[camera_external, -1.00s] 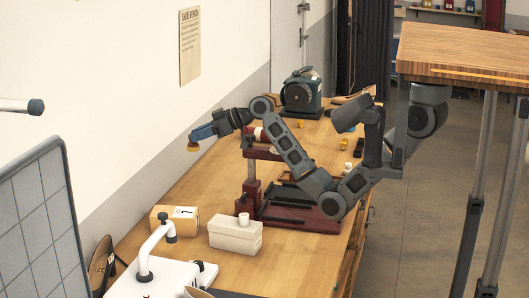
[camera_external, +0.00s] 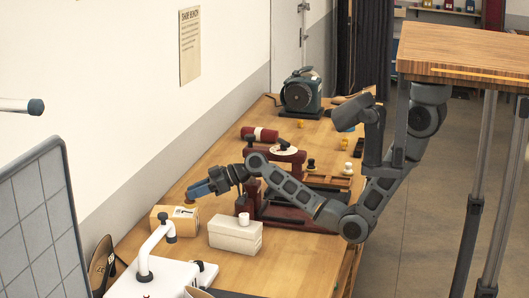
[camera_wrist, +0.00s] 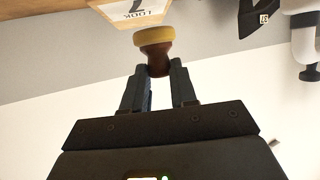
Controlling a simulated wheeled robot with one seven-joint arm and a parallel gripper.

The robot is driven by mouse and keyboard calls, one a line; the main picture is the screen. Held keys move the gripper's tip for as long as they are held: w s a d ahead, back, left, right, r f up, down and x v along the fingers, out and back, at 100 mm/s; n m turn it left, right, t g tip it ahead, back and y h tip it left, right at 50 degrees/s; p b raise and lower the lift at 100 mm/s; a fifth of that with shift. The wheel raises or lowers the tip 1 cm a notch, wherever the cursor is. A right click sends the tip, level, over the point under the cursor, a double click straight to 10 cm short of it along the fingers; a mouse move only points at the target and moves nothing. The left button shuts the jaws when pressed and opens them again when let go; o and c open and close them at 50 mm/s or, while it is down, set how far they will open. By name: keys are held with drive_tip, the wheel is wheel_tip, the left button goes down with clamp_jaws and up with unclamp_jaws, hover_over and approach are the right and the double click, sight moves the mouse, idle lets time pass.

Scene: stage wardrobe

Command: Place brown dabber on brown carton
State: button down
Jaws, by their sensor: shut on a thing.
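The brown dabber (camera_wrist: 157,55), with a brown handle and a yellow pad, is held between the two fingertips of my gripper (camera_wrist: 160,75) in the wrist view. In the external view my gripper (camera_external: 198,191) has blue fingers, and the dabber's pad (camera_external: 189,201) shows small at their tips. The brown carton (camera_external: 163,221) stands on the bench just below the dabber, with a white label on its top. The carton also shows at the top of the wrist view (camera_wrist: 150,19), beyond the pad. Whether pad and carton touch, I cannot tell.
A white carton (camera_external: 234,236) with a small white item (camera_external: 244,218) on top stands right of the brown carton. A white bent-arm machine (camera_external: 148,262) is in front. A dark red press (camera_external: 296,210) stands behind, under my arm.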

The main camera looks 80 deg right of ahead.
drive_tip(key=shift+f, duration=1.4)
drive_tip(key=shift+f, duration=0.1)
drive_tip(key=c, duration=0.9)
unclamp_jaws()
drive_tip(key=s+d+r+b, duration=0.1)
drive_tip(key=s+r, duration=0.3)
drive_tip(key=r, duration=0.5)
drive_tip(key=shift+s+d, duration=0.15)
drive_tip(key=shift+d, duration=0.25)
drive_tip(key=shift+r, duration=0.1)
